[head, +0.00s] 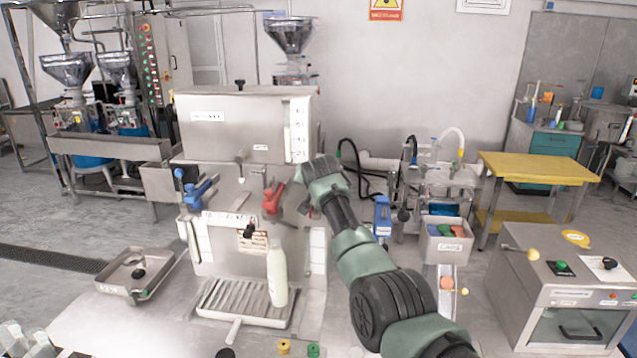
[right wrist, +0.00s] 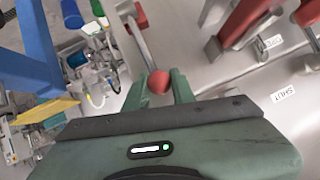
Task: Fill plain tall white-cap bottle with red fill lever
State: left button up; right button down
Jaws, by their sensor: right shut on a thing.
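The plain tall pale bottle (head: 278,275) stands upright on the slatted drip tray of the steel filling machine; I see no white cap on it. The red valve (head: 272,198) is on the machine's front above the bottle, and its red body shows in the right wrist view (right wrist: 245,22). My right gripper (head: 304,192) is just right of the valve. In the right wrist view its fingers (right wrist: 160,88) are shut on the red ball knob (right wrist: 158,81) at the end of a metal rod.
A blue valve (head: 198,190) sits left on the same machine (head: 240,130). A shallow tray (head: 118,280) stands at left. Yellow (head: 284,347) and green (head: 313,350) small pieces lie at the front edge. A caps bin (head: 450,247) and a steel box machine (head: 560,295) stand at right.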

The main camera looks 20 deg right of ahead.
jog(key=shift+f, duration=0.1)
jog(key=c, duration=1.2)
grip_release()
jog(key=shift+w, duration=0.1)
jog(key=b+v, duration=0.3)
jog(key=v, duration=0.4)
jog(key=shift+s+a, duration=0.1)
jog(key=shift+s, duration=0.3)
